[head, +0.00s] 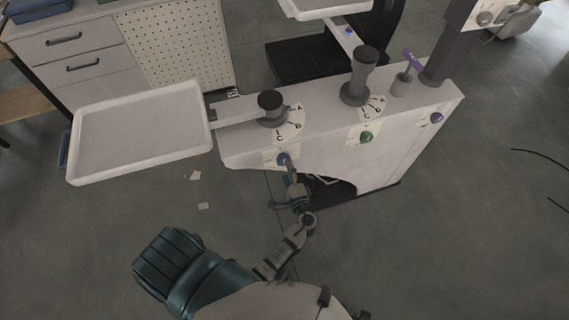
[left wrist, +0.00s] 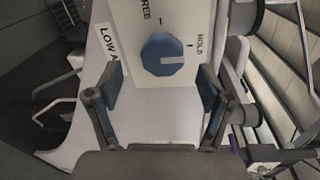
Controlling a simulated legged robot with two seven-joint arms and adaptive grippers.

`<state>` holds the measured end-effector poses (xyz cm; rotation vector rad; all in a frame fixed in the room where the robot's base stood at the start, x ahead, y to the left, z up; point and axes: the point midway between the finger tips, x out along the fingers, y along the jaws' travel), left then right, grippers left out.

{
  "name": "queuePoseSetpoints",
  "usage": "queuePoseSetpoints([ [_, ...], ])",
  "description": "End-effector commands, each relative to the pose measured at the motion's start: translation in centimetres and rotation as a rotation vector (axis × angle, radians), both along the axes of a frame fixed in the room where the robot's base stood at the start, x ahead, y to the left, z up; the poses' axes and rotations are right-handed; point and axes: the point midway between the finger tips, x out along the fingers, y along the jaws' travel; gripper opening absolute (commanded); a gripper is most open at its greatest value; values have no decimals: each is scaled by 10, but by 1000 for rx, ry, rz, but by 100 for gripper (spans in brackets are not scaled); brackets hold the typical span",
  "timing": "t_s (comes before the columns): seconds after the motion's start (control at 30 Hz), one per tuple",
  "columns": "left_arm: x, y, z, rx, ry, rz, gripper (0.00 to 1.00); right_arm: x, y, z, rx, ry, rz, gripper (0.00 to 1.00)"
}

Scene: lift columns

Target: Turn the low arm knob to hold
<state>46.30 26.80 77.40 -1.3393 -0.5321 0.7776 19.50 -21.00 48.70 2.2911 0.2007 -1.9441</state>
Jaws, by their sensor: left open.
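The low arm knob (head: 284,158) is a small blue knob on the front face of the white column block, at its left end. In the left wrist view the knob (left wrist: 160,46) is many-sided, beside the labels FREE, HOLD and a partly hidden LOW A. Its pale bar points right, towards the HOLD side and slightly below the tick there. My left gripper (head: 290,176) is just in front of the knob. In the left wrist view its fingers (left wrist: 162,78) are open and apart, with the knob between and beyond them. My right gripper is not in view.
A white tray (head: 140,130) on an arm juts left from the block. A green knob (head: 366,137) and a purple knob (head: 437,118) sit further right on the front face. Black posts (head: 362,72) stand on top. Drawers (head: 70,50) stand behind. The floor in front is mostly clear.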

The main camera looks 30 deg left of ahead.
Motion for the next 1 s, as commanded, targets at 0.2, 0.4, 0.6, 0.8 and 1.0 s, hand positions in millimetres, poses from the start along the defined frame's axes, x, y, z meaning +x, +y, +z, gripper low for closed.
queuePoseSetpoints([
  [0.2,-30,-36,2,-2,3,0,80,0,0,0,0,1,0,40],
  [0.4,-44,-54,4,-2,3,-1,80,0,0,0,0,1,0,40],
  [0.6,-47,-56,4,-2,3,1,80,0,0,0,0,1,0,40],
  [0.8,-46,-56,4,-2,3,0,80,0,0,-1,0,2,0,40],
  [1.0,-46,-56,4,-2,3,-1,80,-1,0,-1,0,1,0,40],
])
